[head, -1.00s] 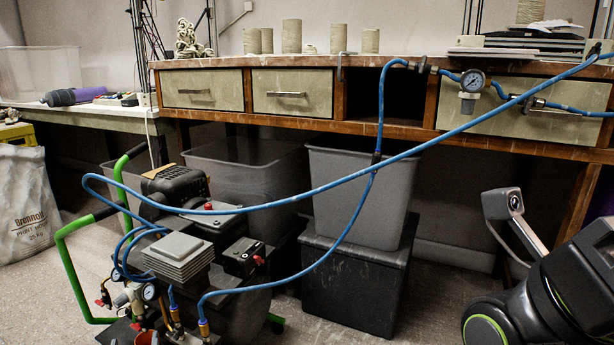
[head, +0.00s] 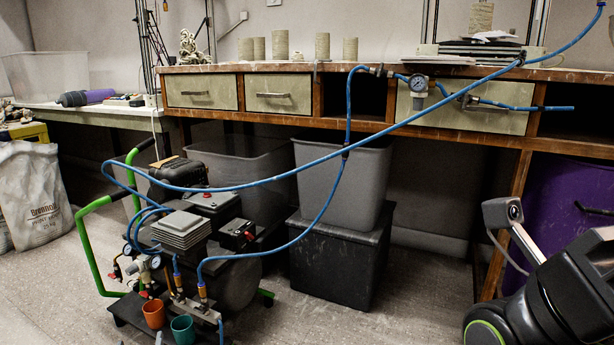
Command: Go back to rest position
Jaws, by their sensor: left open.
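My left gripper (head: 190,335) shows only as thin pale fingertip pieces at the bottom edge, apart from each other and with nothing seen held between them. It is low in front of the air compressor, near an orange cup (head: 153,314) and a teal cup (head: 182,329). The rest of the left gripper is cut off by the frame. My right gripper is not seen.
The air compressor (head: 240,284) with a green handle (head: 88,250) stands ahead on the left. A blue hose (head: 420,115) runs from it to the workbench (head: 300,67). A grey bin (head: 335,185) stands on a black box (head: 338,265). Floor (head: 390,318) right of the compressor is clear.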

